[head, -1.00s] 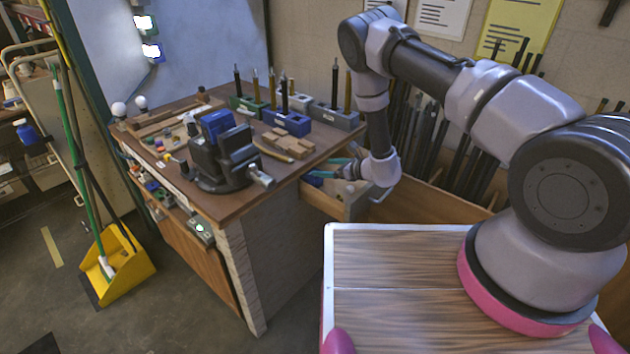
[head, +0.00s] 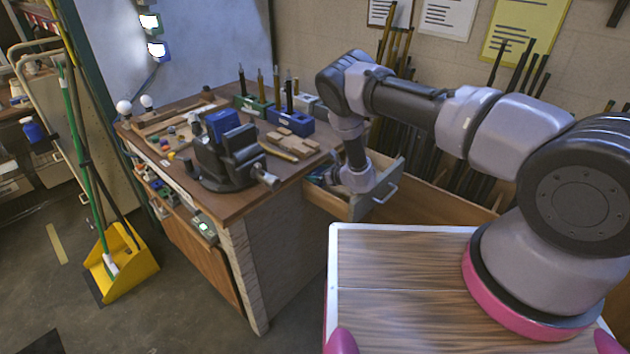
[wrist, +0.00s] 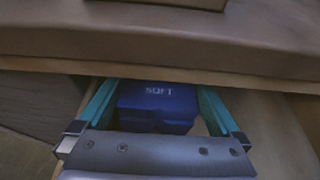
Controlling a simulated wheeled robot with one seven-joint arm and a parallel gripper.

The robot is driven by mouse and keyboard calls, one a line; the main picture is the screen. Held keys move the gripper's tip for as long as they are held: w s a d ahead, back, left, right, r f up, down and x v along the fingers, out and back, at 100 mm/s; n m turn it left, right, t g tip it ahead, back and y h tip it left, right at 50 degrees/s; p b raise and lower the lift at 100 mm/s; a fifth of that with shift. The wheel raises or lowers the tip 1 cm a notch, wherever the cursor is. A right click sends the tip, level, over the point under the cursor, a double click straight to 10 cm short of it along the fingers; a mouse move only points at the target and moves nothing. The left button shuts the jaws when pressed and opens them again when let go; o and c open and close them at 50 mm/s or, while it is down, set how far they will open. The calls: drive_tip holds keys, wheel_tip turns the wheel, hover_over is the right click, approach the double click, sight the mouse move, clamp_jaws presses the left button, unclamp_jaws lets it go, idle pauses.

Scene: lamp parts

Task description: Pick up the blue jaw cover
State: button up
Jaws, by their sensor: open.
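A blue jaw cover (wrist: 157,103) marked "SOFT" lies in the open drawer in the wrist view. My gripper (wrist: 157,88) is open, with one teal finger on each side of the cover. A narrow gap shows at the right finger; I cannot tell whether the left finger touches the cover. In the head view my gripper (head: 328,176) is down at the drawer, and the cover cannot be made out there. A dark vise (head: 226,160) with a blue piece (head: 222,124) on its jaw stands on the bench.
The open drawer (head: 378,206) sticks out from the bench's right side, below the bench top edge (wrist: 160,50). Blue and green tool holders (head: 291,132) and wooden blocks stand on the bench. A yellow dustpan (head: 125,262) stands on the floor at left.

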drive_tip(key=shift+w+a, duration=0.1)
drive_tip(key=shift+c, duration=0.3)
drive_tip(key=c, duration=1.2)
